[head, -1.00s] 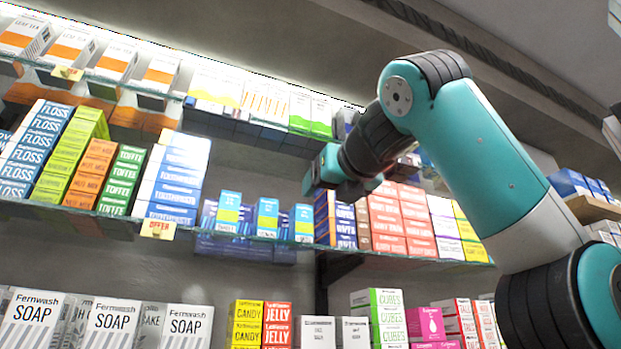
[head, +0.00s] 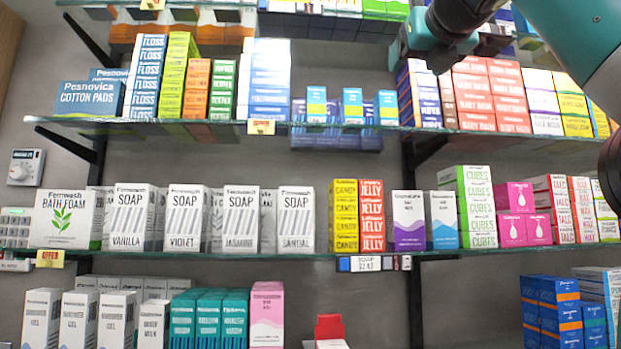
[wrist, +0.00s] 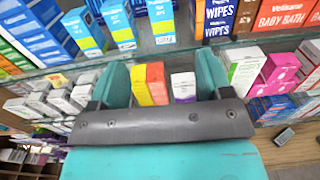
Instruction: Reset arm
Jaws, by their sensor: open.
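My arm reaches in from the upper right of the head view. My gripper (head: 446,48) is in front of the upper shelf, close to the dark blue and white wipes boxes (head: 419,95). In the wrist view my gripper (wrist: 160,80) shows its two teal fingers wide apart with nothing held between them. Beyond the gap, yellow candy boxes (wrist: 140,86) and red jelly boxes (wrist: 156,84) stand on the shelf below.
The upper shelf (head: 200,128) holds several stacks of boxes. The middle shelf (head: 200,256) holds several soap boxes (head: 184,218) and a bath foam box (head: 62,219). A red item (head: 330,328) stands low at the centre. A small dark object (wrist: 284,136) lies on the floor.

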